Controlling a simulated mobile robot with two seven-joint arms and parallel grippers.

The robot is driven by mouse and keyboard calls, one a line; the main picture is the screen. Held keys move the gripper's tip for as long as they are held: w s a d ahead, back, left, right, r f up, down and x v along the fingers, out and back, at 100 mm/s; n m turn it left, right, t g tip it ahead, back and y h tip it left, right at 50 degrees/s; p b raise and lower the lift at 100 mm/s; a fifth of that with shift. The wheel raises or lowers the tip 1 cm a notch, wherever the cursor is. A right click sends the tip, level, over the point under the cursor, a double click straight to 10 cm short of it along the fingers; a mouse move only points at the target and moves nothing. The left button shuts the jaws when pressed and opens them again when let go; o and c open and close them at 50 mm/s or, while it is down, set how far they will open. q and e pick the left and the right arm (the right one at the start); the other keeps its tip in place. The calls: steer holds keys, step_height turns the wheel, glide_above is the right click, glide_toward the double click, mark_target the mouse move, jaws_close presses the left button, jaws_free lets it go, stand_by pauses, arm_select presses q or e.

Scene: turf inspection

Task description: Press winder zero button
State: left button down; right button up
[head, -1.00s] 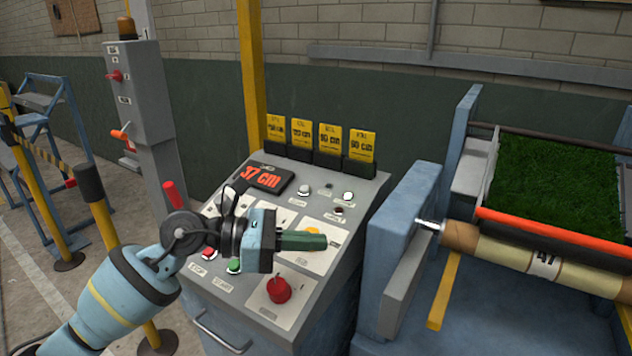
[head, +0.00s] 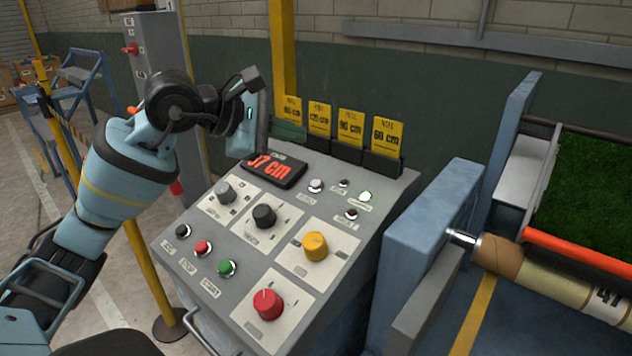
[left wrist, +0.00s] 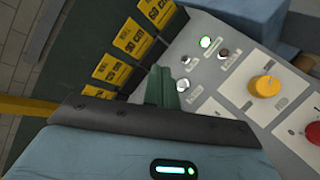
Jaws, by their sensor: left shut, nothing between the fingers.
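The winder's sloping control panel (head: 205,262) stands at the centre of the head view. Its display (head: 274,170) reads 37 cm. A small white button (head: 316,185) sits right of the display, and it also shows in the left wrist view (left wrist: 183,87). The panel also has a black button (head: 182,231), a red button (head: 203,248) and a green button (head: 227,268). I cannot read which label says zero. My left gripper (head: 290,131), with green fingers, is shut and empty above the display's far edge, apart from the white button. My right gripper is not in view.
A lit green lamp (head: 364,196), a yellow knob (head: 315,246) and a large red knob (head: 267,304) are on the panel. Yellow cards (head: 350,127) stand along its back edge. A blue machine frame (head: 425,225) with a roll (head: 540,277) is close on the right.

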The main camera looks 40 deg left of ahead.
mark_target(316, 183)
arm_select(q)
steer(key=shift+f, duration=0.1)
steer(key=w+f+b, duration=0.1)
steer(key=f, duration=0.1)
steer(key=f+b, duration=0.1)
steer(key=f, duration=0.1)
steer(key=w+f+b, duration=0.1)
steer(key=f+b, duration=0.1)
steer(key=f, duration=0.1)
steer(key=shift+w+d+f, duration=0.1)
steer(key=shift+w+d, duration=0.05)
steer(key=shift+w, duration=0.2)
steer(key=shift+w+f+b, duration=0.2)
steer(key=shift+f+b, duration=0.15)
steer(key=shift+f, duration=0.15)
stand_by(1.0)
stand_by(0.4)
